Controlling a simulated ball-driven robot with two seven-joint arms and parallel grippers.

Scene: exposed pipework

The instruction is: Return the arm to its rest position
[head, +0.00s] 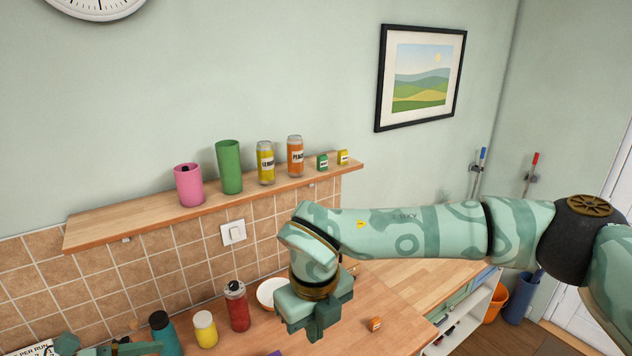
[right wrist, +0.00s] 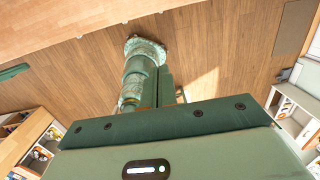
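My right arm reaches in from the right across the head view. Its gripper (head: 316,326) points down above the wooden counter (head: 390,333), in front of the tiled wall. I see nothing held in it, but the fingers are too bunched to tell their opening. In the right wrist view the pale green gripper housing fills the bottom, and its fingertips are not visible. A small part of my left arm, with its gripper end (head: 122,349), shows at the lower left edge of the head view, mostly cut off.
A wall shelf (head: 110,224) holds cups, jars and small boxes. A red bottle (head: 237,306), a yellow jar (head: 205,330), a teal bottle (head: 164,333) and a white bowl (head: 268,292) stand left of the right gripper. A small orange box (head: 375,324) lies to its right.

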